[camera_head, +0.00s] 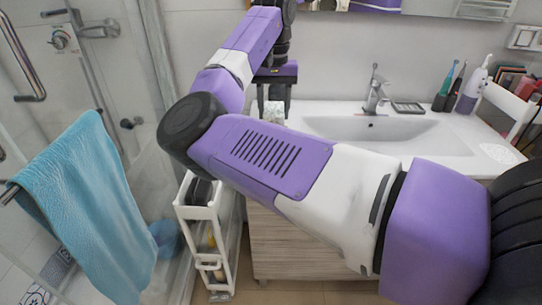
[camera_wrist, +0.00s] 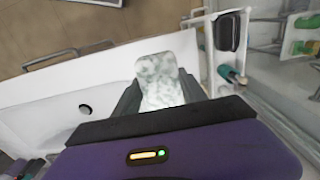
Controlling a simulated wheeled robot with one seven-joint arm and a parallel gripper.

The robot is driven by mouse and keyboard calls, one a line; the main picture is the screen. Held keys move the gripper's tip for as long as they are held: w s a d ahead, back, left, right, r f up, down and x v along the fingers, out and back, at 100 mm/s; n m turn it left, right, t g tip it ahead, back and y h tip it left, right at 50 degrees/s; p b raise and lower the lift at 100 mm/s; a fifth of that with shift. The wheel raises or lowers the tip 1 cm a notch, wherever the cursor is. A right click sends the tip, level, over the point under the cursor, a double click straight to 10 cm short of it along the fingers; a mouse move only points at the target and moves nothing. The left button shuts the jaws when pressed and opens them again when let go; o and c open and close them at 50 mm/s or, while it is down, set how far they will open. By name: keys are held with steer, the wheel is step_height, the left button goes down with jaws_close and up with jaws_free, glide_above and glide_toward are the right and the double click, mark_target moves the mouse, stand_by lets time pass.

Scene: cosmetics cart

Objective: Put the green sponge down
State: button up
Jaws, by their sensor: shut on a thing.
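My gripper (camera_head: 274,98) points down at the left end of the white washbasin counter (camera_head: 298,109). In the wrist view, my gripper (camera_wrist: 158,92) has its two dark fingers closed on the sides of a pale, mottled green-white sponge (camera_wrist: 157,70). The sponge's far end sticks out past the fingers, over the white counter beside the basin (camera_wrist: 45,108). In the head view only a small pale patch shows between the fingers. I cannot tell whether the sponge touches the counter.
The basin with its tap (camera_head: 375,88) lies right of my gripper. Toothbrushes and a white bottle (camera_head: 474,82) stand at the counter's right. A narrow white cart (camera_head: 198,213) stands left of the cabinet. A blue towel (camera_head: 85,205) hangs at the left.

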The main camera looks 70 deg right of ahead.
step_height(320, 180, down, 14)
steer(key=shift+d+f+b, duration=0.1)
steer(key=shift+b, duration=0.45)
steer(key=o, duration=1.2)
step_height(320, 180, up, 12)
steer(key=shift+r+p, duration=0.1)
steer(key=shift+p, duration=0.45)
